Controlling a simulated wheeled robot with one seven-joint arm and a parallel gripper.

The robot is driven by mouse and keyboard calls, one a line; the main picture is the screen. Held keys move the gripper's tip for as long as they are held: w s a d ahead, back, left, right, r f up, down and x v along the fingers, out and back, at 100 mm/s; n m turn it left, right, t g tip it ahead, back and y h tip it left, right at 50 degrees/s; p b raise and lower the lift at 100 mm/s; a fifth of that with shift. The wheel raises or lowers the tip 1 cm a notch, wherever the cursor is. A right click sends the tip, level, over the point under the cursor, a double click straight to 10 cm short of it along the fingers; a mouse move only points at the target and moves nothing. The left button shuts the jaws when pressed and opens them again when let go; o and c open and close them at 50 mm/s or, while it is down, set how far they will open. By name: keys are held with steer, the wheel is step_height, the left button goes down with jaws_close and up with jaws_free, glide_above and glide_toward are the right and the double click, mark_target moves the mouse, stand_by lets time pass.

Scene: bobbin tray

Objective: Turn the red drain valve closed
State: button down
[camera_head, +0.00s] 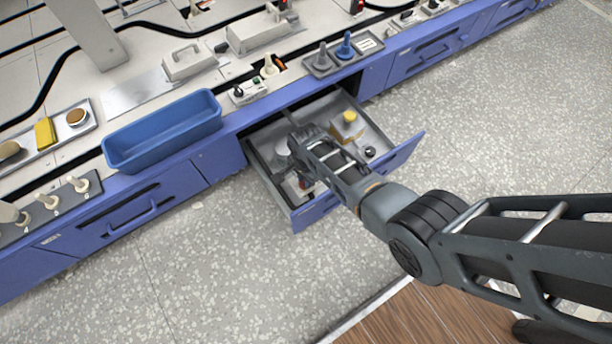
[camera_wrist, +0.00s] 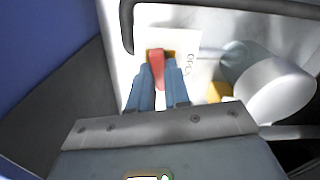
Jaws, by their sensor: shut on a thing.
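The red drain valve handle (camera_wrist: 157,68) is a narrow red bar on a white plate (camera_wrist: 172,24) with dark lettering beside it. In the wrist view, my gripper (camera_wrist: 161,80) is shut on the red handle, its two blue-grey fingers on either side of it. In the head view, my arm reaches into an open drawer (camera_head: 265,182). A small red patch shows below my wrist there, but I cannot tell whether it is the handle. The fingertips are largely hidden there.
A white cylinder (camera_wrist: 282,92) stands close to the right of the handle. The drawer also holds a box with a yellow top (camera_head: 348,117) and a small dark item (camera_head: 370,152). A blue bin (camera_head: 163,132) sits on the bench to the left.

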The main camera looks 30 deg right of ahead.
steer(key=shift+m, duration=1.2)
steer(key=c, duration=1.1)
jaws_free()
steer(key=shift+r+p, duration=2.45)
steer(key=shift+r, duration=1.45)
